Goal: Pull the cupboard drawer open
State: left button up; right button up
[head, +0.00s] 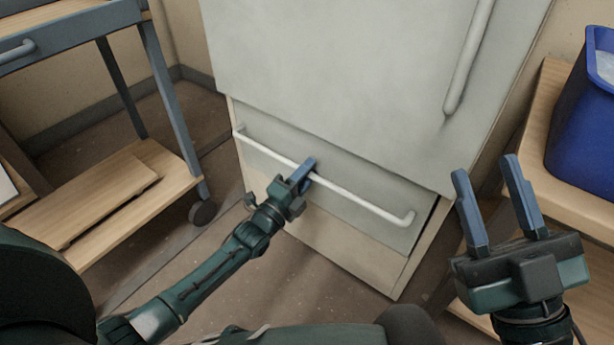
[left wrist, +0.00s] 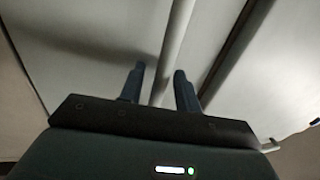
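The pale grey cupboard (head: 340,70) has a drawer (head: 345,215) low down, below its big door. A white bar handle (head: 365,199) runs across the drawer front; it also shows in the left wrist view (left wrist: 176,40). A dark seam shows at the drawer's top right edge; I cannot tell whether the drawer is slightly ajar. My left gripper (head: 309,170) is at the middle of the handle. In the left wrist view its fingers (left wrist: 160,72) stand apart on either side of the bar, with a gap beside it. My right gripper (head: 485,165) is open and empty, right of the cupboard.
A grey-framed trolley (head: 165,90) with wooden shelves stands at the left. A wooden shelf unit (head: 560,140) at the right carries a blue bucket (head: 580,135). The door has a vertical handle (head: 466,60). The brown floor (head: 320,275) before the drawer looks clear.

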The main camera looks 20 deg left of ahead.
pick_arm(q)
jog(key=shift+w, duration=0.1)
jog(key=shift+c, duration=0.4)
grip_shut()
